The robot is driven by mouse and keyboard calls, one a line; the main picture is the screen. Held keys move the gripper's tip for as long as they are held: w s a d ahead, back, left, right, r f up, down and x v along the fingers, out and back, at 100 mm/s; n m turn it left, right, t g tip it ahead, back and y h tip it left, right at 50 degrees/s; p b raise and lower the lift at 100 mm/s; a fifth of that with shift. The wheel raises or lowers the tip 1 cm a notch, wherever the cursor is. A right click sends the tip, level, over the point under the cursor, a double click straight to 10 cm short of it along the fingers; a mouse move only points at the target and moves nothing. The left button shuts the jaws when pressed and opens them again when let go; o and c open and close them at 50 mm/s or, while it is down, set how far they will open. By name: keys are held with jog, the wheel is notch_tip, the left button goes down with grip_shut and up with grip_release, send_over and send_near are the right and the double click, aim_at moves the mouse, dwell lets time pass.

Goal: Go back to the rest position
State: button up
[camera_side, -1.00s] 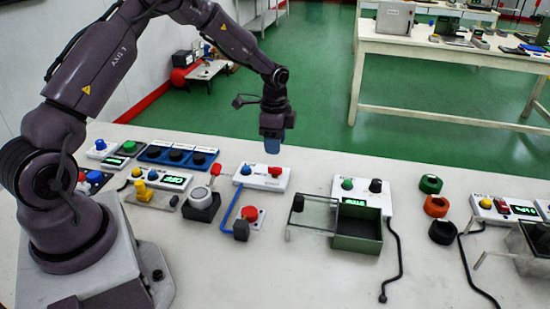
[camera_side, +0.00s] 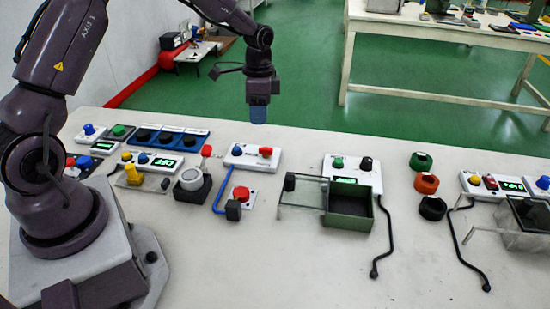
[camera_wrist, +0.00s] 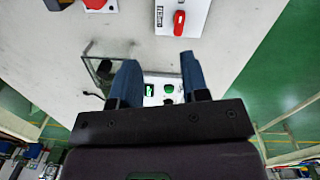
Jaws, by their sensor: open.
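My gripper (camera_side: 258,115) hangs above the far edge of the white table, pointing down, over the white box with a blue and a red knob (camera_side: 251,157) and a little behind it. In the wrist view, its two blue fingers (camera_wrist: 158,82) stand apart with nothing between them. The box's red knob (camera_wrist: 179,22) shows in that view near the top. My gripper touches nothing on the table (camera_side: 290,250).
A green open box (camera_side: 347,222) with a clear cover beside it stands mid-table, in front of a white control box (camera_side: 340,168). Green, orange and black rings (camera_side: 427,184) lie to the right. Button panels crowd the left. The front of the table is clear.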

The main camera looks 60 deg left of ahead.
jog(key=s+d+r+n+t, duration=0.3)
jog(key=s+d+r, duration=0.3)
jog(key=s+r, duration=0.4)
jog(key=s+d+r+n+t, duration=0.3)
jog(key=s+d+r, duration=0.3)
jog(key=s+r, duration=0.4)
jog(key=s, duration=0.3)
jog(key=shift+d, duration=0.2)
